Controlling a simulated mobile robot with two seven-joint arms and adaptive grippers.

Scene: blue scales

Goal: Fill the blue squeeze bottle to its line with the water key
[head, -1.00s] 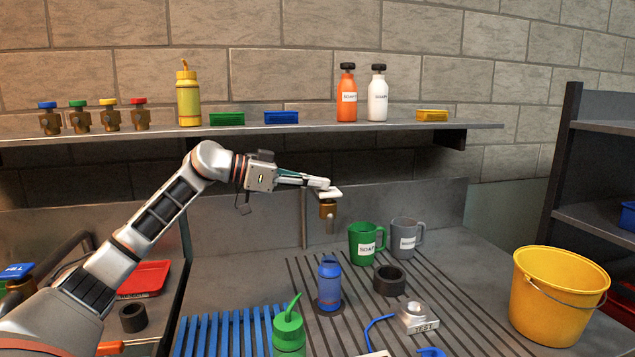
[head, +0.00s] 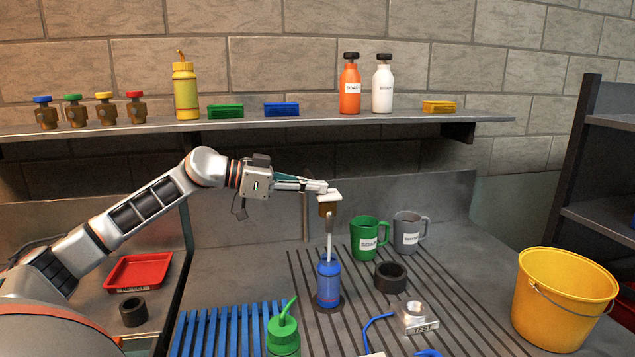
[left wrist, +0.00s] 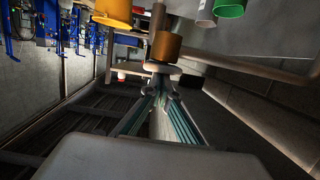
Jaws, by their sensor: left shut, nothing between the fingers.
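The blue squeeze bottle (head: 329,283) stands upright on a dark round base on the ribbed drain board, its top open under the tap. I cannot make out its line. The water key (head: 329,197) is a white paddle on top of the brass tap (head: 326,209). A pale stream (head: 330,240) runs from the spout down to the bottle mouth. My left gripper (head: 320,187) is shut and empty, its fingertips at the key and seemingly touching it. In the left wrist view the closed fingers (left wrist: 162,84) point at the brass tap (left wrist: 166,47). My right gripper is out of view.
Green (head: 369,239) and grey (head: 408,232) mugs and a black ring (head: 390,277) stand right of the bottle. A green bottle (head: 283,335) and blue rack (head: 215,331) are in front. A yellow bucket (head: 562,291) is at the right. A shelf (head: 250,126) runs above my arm.

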